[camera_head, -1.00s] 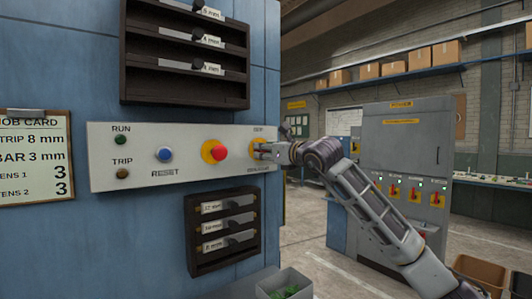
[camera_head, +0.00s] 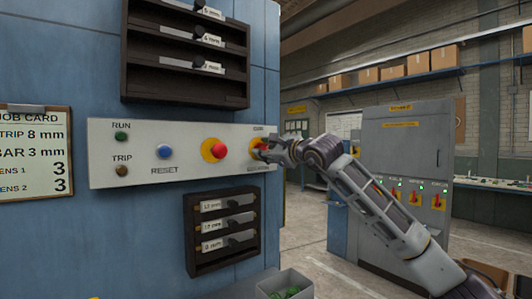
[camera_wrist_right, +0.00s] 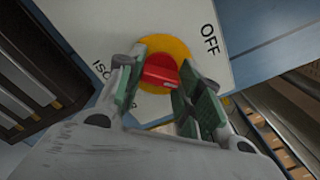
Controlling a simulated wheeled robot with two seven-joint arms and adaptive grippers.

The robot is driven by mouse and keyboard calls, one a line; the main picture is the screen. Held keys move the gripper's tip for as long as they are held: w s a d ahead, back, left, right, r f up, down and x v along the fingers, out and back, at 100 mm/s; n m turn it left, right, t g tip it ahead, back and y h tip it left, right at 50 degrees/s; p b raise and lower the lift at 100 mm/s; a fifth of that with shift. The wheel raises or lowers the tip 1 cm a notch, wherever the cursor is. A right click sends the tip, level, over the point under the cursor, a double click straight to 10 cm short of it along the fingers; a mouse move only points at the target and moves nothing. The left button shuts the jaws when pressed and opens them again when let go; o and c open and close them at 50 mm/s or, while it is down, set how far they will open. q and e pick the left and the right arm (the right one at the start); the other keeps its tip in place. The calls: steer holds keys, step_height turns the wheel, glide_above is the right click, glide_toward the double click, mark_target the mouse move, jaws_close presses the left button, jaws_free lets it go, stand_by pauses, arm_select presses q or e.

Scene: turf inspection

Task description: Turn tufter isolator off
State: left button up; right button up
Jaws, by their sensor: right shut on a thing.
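The isolator is a red handle (camera_wrist_right: 160,72) on a round yellow plate (camera_wrist_right: 168,47), with "OFF" printed beside it in the wrist view. It sits at the right end of a pale control panel (camera_head: 195,177); in the head view its yellow plate (camera_head: 255,142) is partly hidden by my gripper. My right gripper (camera_wrist_right: 158,79) is shut on the red handle, with a green-padded finger on either side. The right gripper also shows in the head view (camera_head: 266,150). My left gripper is not in view.
Left of the isolator are a red button (camera_head: 219,151) on yellow, a blue reset button (camera_head: 165,152) and RUN and TRIP lamps. Dark racks stand above (camera_head: 185,90) and below (camera_head: 190,235) the panel. A grey cabinet (camera_head: 405,150) stands behind my arm; floor lies open between.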

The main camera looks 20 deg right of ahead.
steer(key=shift+f+n, duration=0.1)
steer(key=shift+n, duration=4.4)
steer(key=o, duration=1)
steer(key=shift+s, duration=0.15)
steer(key=shift+v, duration=5.85)
